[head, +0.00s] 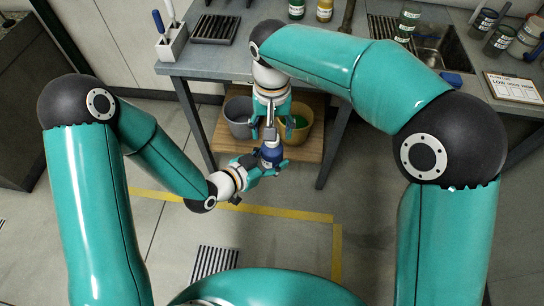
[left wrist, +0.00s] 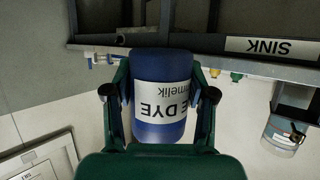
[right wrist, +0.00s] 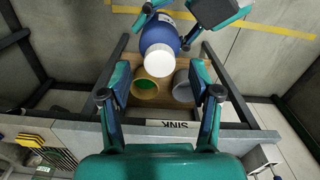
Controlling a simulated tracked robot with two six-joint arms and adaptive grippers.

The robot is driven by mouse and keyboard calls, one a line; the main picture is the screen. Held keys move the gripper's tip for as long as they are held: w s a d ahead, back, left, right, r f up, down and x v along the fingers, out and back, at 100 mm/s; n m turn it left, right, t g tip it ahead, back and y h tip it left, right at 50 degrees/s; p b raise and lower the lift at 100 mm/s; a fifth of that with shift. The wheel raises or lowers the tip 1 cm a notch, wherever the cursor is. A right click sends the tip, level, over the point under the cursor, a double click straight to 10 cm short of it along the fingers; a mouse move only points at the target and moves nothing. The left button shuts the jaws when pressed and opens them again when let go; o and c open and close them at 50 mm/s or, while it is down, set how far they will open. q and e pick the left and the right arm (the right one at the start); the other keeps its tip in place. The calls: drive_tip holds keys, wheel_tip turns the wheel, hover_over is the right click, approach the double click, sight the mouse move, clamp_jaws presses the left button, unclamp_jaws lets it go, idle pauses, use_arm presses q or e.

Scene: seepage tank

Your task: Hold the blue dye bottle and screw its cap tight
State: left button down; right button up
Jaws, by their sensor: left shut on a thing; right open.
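The blue dye bottle (head: 271,153) is held up off the floor in front of the bench by my left gripper (head: 266,166). In the left wrist view the bottle (left wrist: 160,85) sits between both fingers, its white label upside down in the picture. My right gripper (head: 271,124) is above the bottle, pointing down, with its fingers apart. In the right wrist view the white cap (right wrist: 158,61) is on top of the bottle (right wrist: 160,35), beyond the open fingers of my right gripper (right wrist: 160,95), which do not touch it. How tight the cap is cannot be told.
A grey bucket (head: 238,117) and a yellow bucket (head: 303,128) stand on a wooden shelf (head: 228,143) below the bench, behind the bottle. The bench top (head: 220,62) holds bottles, a rack and a sink (head: 440,47). The floor in front is clear.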

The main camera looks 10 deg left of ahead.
wheel_tip(320, 180, up, 10)
idle(0.3)
drive_tip(key=shift+f, duration=0.2)
drive_tip(key=w+d+f+t+y, duration=0.1)
drive_tip(key=w+d+f+y, duration=0.15)
drive_tip(key=f, duration=0.95)
drive_tip(key=w+d+f+t+y, duration=0.15)
drive_tip(key=d+f, duration=0.25)
drive_tip(key=f, duration=0.8)
drive_tip(key=s+d+f+m+g, duration=0.1)
drive_tip(key=s+d+f, duration=0.4)
drive_tip(key=s, duration=0.6)
drive_tip(key=s+d+f+m+g, duration=0.1)
drive_tip(key=s+d+f, duration=0.4)
drive_tip(key=s+f, duration=0.5)
drive_tip(key=shift+s+f+m, duration=0.25)
drive_tip(key=shift+s+m, duration=0.2)
drive_tip(key=shift+m, duration=0.15)
drive_tip(key=shift+d, duration=0.1)
